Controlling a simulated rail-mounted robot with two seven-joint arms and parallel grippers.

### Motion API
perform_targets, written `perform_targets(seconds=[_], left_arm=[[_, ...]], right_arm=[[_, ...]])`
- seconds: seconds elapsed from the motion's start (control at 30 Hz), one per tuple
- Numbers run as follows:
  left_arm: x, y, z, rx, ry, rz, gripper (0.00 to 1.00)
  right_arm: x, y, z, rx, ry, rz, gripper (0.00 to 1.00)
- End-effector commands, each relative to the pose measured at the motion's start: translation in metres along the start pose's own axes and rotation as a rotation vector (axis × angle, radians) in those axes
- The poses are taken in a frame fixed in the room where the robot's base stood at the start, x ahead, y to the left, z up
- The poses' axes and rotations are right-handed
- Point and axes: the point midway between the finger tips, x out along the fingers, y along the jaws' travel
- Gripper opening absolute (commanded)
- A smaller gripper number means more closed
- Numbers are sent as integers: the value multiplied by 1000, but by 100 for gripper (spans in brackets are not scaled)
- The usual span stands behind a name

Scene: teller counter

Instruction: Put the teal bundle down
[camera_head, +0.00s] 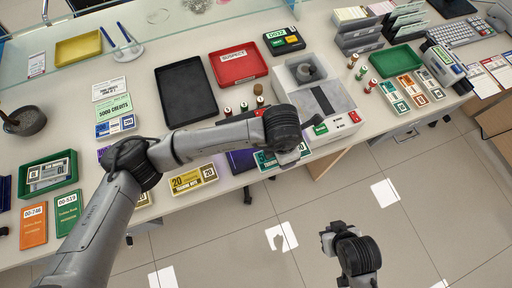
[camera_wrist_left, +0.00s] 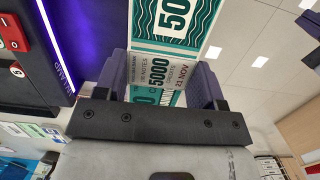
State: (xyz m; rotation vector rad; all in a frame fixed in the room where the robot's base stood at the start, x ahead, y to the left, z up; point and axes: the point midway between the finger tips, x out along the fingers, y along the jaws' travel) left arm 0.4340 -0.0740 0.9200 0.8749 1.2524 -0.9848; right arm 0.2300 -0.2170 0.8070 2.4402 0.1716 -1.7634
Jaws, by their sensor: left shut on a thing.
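The teal bundle (camera_wrist_left: 178,22) shows "50" and a pale strap marked 5000 in the left wrist view. My left gripper (camera_wrist_left: 165,75) is shut on it, one finger on each side of the strap. In the head view the teal bundle (camera_head: 265,160) shows at the counter's front edge, partly hidden by my left wrist and gripper (camera_head: 285,157). I cannot tell whether it touches the counter. My right gripper (camera_head: 333,236) is over the floor, away from the counter; its fingers are too unclear to read.
A purple-lit UV lamp (camera_wrist_left: 50,35) is beside the held bundle; a yellow bundle (camera_head: 193,179) lies left of it. A grey machine (camera_head: 318,95) stands behind. Another teal bundle (camera_head: 393,97) lies at the right.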

Motion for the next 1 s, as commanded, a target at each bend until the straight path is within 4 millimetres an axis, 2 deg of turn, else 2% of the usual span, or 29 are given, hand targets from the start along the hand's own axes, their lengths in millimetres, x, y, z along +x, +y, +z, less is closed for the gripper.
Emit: perform_targets(seconds=[0.2,0.43,0.77,1.0], left_arm=[[26,40,-30,-6,3,0,38],[43,68,-50,-1,1,0,38],[53,78,-57,1,0,-1,38],[82,77,-60,1,2,-2,38]], right_arm=[[6,-1,3,0,-3,-1,0],[10,-1,6,0,-5,-1,0],[12,-1,6,0,-6,-1,0],[17,-1,8,0,-6,-1,0]])
